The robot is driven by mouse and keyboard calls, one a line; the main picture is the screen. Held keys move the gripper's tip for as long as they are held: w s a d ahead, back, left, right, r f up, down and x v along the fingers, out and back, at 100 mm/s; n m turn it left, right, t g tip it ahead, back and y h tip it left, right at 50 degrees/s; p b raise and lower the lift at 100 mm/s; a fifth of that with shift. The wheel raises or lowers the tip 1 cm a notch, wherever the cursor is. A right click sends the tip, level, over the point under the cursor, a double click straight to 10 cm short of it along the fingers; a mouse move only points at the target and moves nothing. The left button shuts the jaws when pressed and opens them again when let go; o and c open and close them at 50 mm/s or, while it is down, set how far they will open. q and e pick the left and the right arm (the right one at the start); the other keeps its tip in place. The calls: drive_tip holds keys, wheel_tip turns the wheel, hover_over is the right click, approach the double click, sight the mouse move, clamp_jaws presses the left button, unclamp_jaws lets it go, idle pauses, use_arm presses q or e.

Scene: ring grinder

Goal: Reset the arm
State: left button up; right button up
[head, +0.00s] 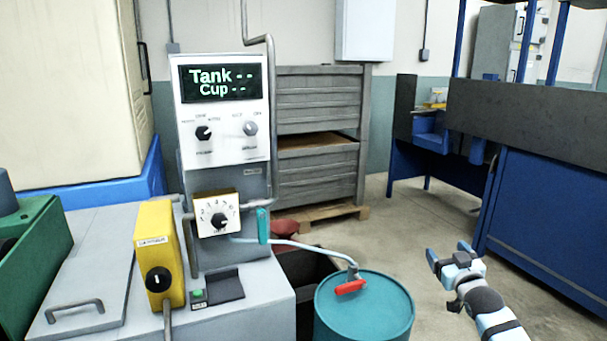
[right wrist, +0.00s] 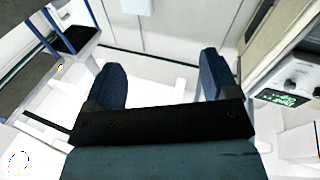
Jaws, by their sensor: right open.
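My right gripper (head: 453,256) is at the right of the head view, over the floor to the right of the teal drum. Its two fingers are spread apart and nothing is between them. In the right wrist view its open fingers (right wrist: 160,85) frame only the pale floor and wall. My left gripper is in neither view.
A grey machine with a display panel (head: 222,82) and dials stands left of centre. A teal drum (head: 365,312) with a red-handled valve (head: 349,287) stands at the bottom centre. A blue workbench (head: 545,185) is at the right. Open floor (head: 410,225) lies between.

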drive_tip(key=s+a+f+n+g+y+b, duration=0.1)
drive_tip(key=s+a+f+y, duration=0.25)
drive_tip(key=s+a, duration=0.65)
drive_tip(key=s+a+f+n+y+b, duration=0.15)
drive_tip(key=s+a+f, duration=0.25)
drive_tip(key=s+a, duration=0.6)
drive_tip(key=s+a+r+m+y, duration=0.1)
drive_tip(key=s+a+r, duration=0.15)
drive_tip(key=s, duration=0.75)
drive_tip(key=s+a+r+m+y, duration=0.15)
drive_tip(key=s+r, duration=0.25)
drive_tip(key=s, duration=0.6)
use_arm(q)
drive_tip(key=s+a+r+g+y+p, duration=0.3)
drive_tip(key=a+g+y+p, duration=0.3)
drive_tip(key=p, duration=3.1)
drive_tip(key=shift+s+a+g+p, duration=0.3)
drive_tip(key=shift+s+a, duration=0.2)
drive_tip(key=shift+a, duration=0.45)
use_arm(e)
drive_tip(key=s+d+r+g+h, duration=0.4)
drive_tip(key=d+r+g+h, duration=0.2)
drive_tip(key=d+g, duration=0.1)
drive_tip(key=shift+d, duration=0.35)
